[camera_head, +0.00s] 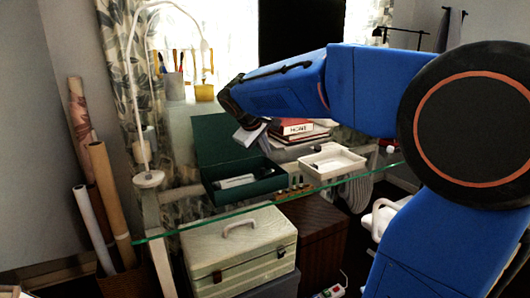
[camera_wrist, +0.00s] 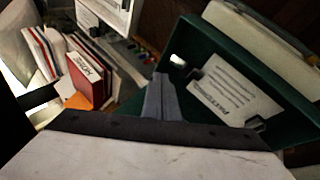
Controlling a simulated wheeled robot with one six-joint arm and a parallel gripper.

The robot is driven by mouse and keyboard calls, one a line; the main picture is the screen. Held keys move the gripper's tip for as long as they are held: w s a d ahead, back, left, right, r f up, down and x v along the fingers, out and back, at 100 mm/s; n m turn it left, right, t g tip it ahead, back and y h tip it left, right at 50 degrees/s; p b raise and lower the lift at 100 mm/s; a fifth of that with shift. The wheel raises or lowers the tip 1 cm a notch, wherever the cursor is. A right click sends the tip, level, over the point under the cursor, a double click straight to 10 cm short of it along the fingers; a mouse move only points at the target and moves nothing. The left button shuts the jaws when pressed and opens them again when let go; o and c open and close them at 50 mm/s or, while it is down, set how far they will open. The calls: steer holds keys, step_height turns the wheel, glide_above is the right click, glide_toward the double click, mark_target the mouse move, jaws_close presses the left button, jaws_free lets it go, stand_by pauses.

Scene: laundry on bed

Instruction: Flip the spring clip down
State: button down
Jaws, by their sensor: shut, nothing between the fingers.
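A green box (camera_head: 245,186) with its lid raised stands on the glass desk. In the wrist view, the green box (camera_wrist: 235,70) holds a white printed card or paper (camera_wrist: 232,95). Small dark pieces (camera_wrist: 255,124) sit at two edges of the paper; they may be parts of the spring clip, but I cannot tell its position. My gripper (camera_wrist: 162,80) shows as grey fingers, shut and empty, left of the paper. They seem to be over or near the box's edge, and I see no contact with the clip. In the head view, my gripper (camera_head: 250,132) is above the box, in front of its lid.
A stack of books (camera_head: 300,130) and a white tray (camera_head: 331,161) stand right of the box. Small items (camera_head: 293,190) lie near the glass edge. A white lamp (camera_head: 148,178) stands at left. A pale case (camera_head: 240,250) is below the glass.

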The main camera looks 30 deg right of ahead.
steer(key=a+f+v, duration=0.1)
steer(key=a+v, duration=0.1)
steer(key=v, duration=1)
steer(key=shift+w+a, duration=0.25)
steer(key=shift+w, duration=0.15)
steer(key=shift+f, duration=0.1)
steer(key=s+f+m+y, duration=0.2)
steer(key=s+f+y, duration=0.1)
steer(key=s+f, duration=0.9)
steer(key=s+f+m+y, duration=0.2)
steer(key=s+f+y, duration=0.1)
steer(key=s+f, duration=0.9)
steer(key=s+a, duration=0.1)
steer(key=s, duration=0.4)
